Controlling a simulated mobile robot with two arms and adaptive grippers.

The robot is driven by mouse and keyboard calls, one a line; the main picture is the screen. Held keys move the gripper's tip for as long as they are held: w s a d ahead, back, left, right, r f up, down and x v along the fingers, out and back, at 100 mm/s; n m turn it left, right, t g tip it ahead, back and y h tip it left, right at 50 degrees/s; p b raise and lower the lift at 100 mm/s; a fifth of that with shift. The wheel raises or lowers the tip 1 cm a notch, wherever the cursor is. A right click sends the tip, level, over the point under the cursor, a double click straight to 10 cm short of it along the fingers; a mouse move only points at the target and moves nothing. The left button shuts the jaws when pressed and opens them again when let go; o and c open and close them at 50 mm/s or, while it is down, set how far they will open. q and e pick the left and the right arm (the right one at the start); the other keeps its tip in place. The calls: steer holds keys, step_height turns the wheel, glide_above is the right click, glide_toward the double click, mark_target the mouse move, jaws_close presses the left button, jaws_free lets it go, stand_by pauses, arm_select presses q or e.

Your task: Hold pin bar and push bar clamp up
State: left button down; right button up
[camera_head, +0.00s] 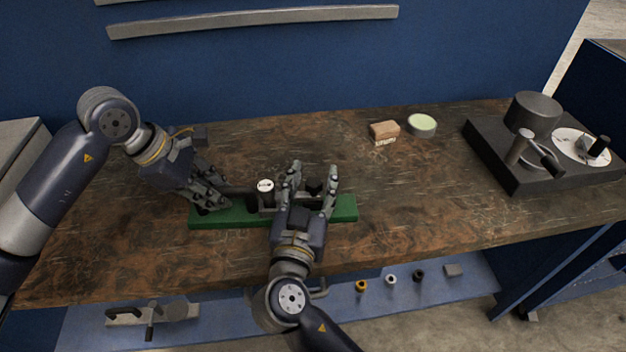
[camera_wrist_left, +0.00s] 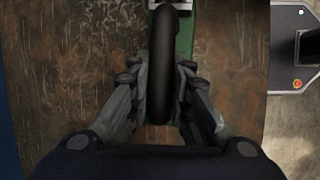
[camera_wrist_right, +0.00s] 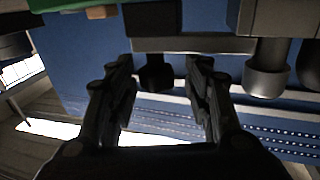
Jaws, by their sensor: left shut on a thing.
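My left gripper (camera_head: 216,196) is shut on a dark rounded bar (camera_wrist_left: 166,75), likely the pin bar, at the left end of the assembly. My right gripper (camera_head: 315,172) is open, its fingers pointing away from the bench front, around the right part of the assembly. In the right wrist view, a dark rounded knob (camera_wrist_right: 156,76) hangs below a grey bar (camera_wrist_right: 190,44), between and beyond the open fingers. I cannot tell whether they touch it. The bar clamp is not clearly distinguishable.
A small brown block (camera_head: 384,130) and a round tin with a pale green top (camera_head: 422,124) stand behind right. A dark machine base (camera_head: 492,148) occupies the bench's right end. Small parts lie on the blue lower shelf (camera_head: 440,288). The bench between is clear.

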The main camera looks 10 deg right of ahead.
arm_select(q)
steer(key=shift+r, duration=0.15)
arm_select(e)
steer(key=v, duration=1.2)
arm_select(q)
steer(key=c, duration=1.4)
jaws_free()
